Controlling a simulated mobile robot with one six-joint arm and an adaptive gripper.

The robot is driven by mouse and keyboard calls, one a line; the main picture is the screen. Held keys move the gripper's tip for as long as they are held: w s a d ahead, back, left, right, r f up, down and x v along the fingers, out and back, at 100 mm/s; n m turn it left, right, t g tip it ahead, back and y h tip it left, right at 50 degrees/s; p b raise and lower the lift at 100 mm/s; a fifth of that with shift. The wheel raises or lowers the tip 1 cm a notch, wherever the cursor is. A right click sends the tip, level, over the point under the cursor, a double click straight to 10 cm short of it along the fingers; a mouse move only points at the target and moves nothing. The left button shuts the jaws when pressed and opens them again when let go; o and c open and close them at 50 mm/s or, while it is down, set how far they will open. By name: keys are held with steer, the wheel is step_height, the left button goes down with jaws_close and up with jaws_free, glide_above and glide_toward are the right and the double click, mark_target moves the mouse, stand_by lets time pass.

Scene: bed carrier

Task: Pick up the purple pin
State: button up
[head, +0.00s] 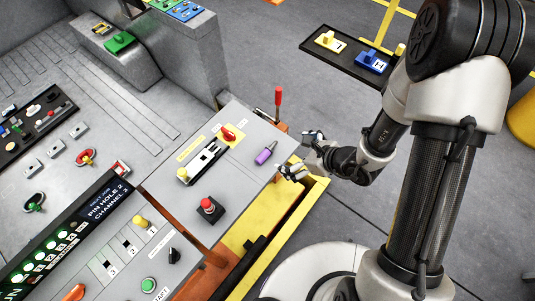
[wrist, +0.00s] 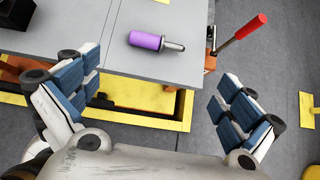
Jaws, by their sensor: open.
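The purple pin (head: 264,156) lies on its side near the right edge of the grey panel top (head: 235,190). In the wrist view the purple pin (wrist: 147,41) has a purple body on the left and a metal tip pointing right. My gripper (head: 300,152) is beside the panel edge in the head view, just right of the pin. In the wrist view my gripper (wrist: 158,108) has its fingers spread wide, with nothing between them. The pin lies ahead of the fingertips, between their lines, and is not touched.
A red-handled lever (head: 278,97) rises behind the pin; it also shows in the wrist view (wrist: 240,28). A red button (head: 207,206) and a slotted plate (head: 204,160) are left of the pin. A black tray (head: 312,46) with yellow and blue blocks lies beyond. A yellow frame (head: 290,212) runs below the panel edge.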

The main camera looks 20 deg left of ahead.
glide_toward(268, 152)
steer(key=x, duration=0.1)
steer(key=b+x, duration=0.1)
steer(key=x, duration=0.1)
steer(key=shift+w+a+f, duration=0.1)
steer(key=shift+w+f, duration=0.05)
steer(key=shift+w, duration=0.25)
steer(key=x, duration=0.4)
steer(key=shift+s+a+f+b, duration=0.2)
steer(key=shift+a+f+b, duration=0.05)
steer(key=shift+a+b, duration=0.1)
steer(key=shift+w+a+f, duration=0.2)
steer(key=shift+a+f, duration=0.05)
steer(key=shift+f, duration=0.05)
steer(key=shift+c, duration=0.5)
steer(key=c, duration=2.1)
steer(key=shift+o, duration=0.2)
steer(key=shift+r, duration=0.1)
